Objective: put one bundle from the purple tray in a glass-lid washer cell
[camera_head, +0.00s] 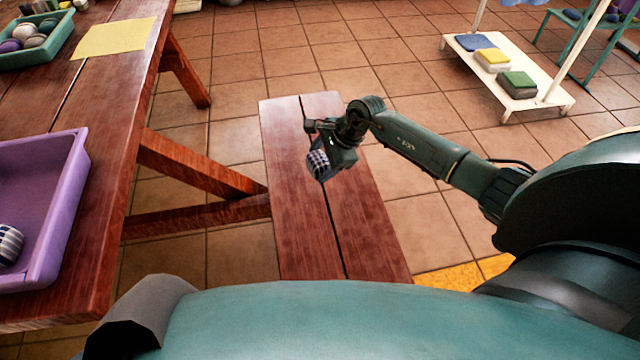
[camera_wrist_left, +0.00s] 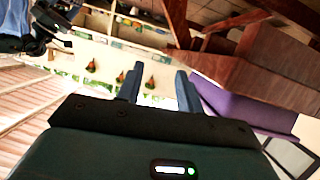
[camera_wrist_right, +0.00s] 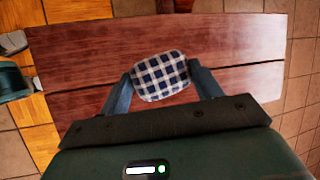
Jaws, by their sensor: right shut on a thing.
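My right gripper (camera_head: 322,148) is shut on a blue-and-white checked bundle (camera_head: 318,164) above the wooden bench. In the right wrist view the bundle (camera_wrist_right: 160,77) sits between the two fingers. The purple tray (camera_head: 68,215) is on the table at the left edge, cut off by the frame, with another checked bundle (camera_head: 9,246) in it. My left gripper (camera_wrist_left: 159,74) shows only in its own wrist view, fingers apart with nothing between them. A purple surface (camera_wrist_left: 245,110), likely the tray, lies right of it. No glass-lid washer cell can be made out.
The wooden bench (camera_head: 288,235) stands beside the table (camera_head: 110,85). On the table are a yellow cloth (camera_head: 115,38) and a green tray (camera_head: 60,48) of rolled items. A white rack (camera_head: 510,75) with folded cloths stands at the back right. Tiled floor between is clear.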

